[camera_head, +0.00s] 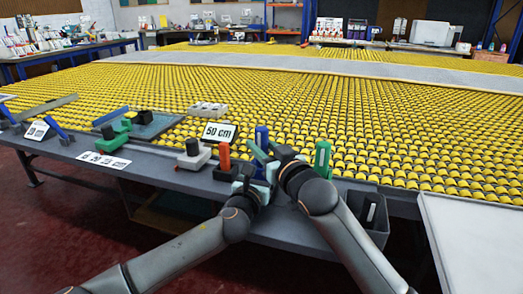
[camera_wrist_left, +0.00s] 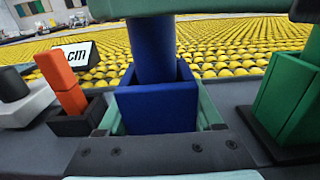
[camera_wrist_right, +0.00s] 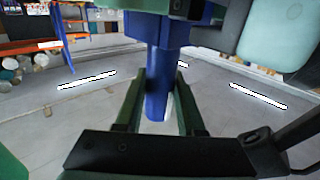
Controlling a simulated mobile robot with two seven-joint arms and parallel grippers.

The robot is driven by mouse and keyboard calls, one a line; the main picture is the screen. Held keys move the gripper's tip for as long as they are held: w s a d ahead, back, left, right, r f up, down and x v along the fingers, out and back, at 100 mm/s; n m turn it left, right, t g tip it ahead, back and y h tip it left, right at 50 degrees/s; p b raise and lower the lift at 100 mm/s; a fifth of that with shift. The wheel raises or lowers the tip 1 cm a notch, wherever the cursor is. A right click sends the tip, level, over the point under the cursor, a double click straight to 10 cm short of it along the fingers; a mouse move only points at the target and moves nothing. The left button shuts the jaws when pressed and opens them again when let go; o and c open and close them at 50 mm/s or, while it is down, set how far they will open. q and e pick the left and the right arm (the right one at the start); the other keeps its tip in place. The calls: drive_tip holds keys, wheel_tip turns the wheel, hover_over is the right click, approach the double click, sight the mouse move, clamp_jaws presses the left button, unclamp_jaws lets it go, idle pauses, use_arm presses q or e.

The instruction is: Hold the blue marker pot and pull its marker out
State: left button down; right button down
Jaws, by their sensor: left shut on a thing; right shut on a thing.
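The blue marker (camera_head: 262,137) stands upright among several marker pots near the front edge of the table. The blue pot (camera_wrist_left: 157,108) is a square box between the green fingers of my left gripper (camera_wrist_left: 160,118), which is shut on it. The marker's shaft (camera_wrist_left: 152,50) runs down into the pot's opening; its lower end is hidden by the pot's wall. My right gripper (camera_wrist_right: 158,100) is shut on the marker above the pot, with a finger on each side. In the head view both grippers (camera_head: 264,158) crowd together and mostly hide the pot.
An orange marker (camera_head: 224,155) in a dark pot and a black-topped marker in a white pot (camera_head: 194,157) stand to the left. A green marker and pot (camera_head: 322,158) stand close on the right. A "50 cm" sign (camera_head: 219,132) is behind. A grey bin (camera_head: 372,215) hangs at the front.

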sight(262, 128)
drive_tip(key=shift+r, duration=3.45)
use_arm(q)
unclamp_jaws()
drive_tip(key=shift+s, duration=0.1)
